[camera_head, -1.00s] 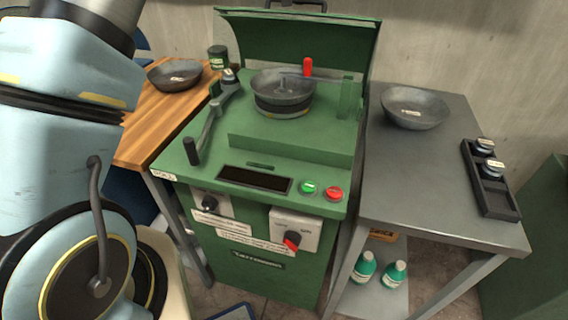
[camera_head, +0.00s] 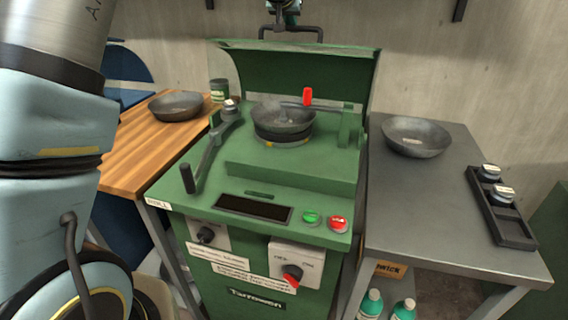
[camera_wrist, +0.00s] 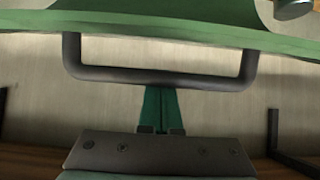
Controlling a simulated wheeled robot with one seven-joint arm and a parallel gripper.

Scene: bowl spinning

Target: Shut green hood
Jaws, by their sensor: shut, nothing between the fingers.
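The green hood (camera_head: 300,75) stands raised at the back of the green machine (camera_head: 290,175). Its dark bar handle (camera_head: 291,29) sticks up from the top edge. In the wrist view the hood's green edge (camera_wrist: 160,25) crosses the top, with the handle (camera_wrist: 160,79) below it. My gripper (camera_head: 284,6) is at the top of the head view, just above and behind the handle, partly cut off. In the wrist view my gripper's fingers (camera_wrist: 161,92) are shut together and empty, their tips at the handle bar. I cannot tell whether they touch it.
A metal bowl (camera_head: 283,120) sits on the machine under the raised hood. A red-tipped lever (camera_head: 307,97) stands beside it. More bowls stand on the wooden table (camera_head: 135,165) at left and grey table (camera_head: 400,190) at right. The wall (camera_head: 430,60) is close behind.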

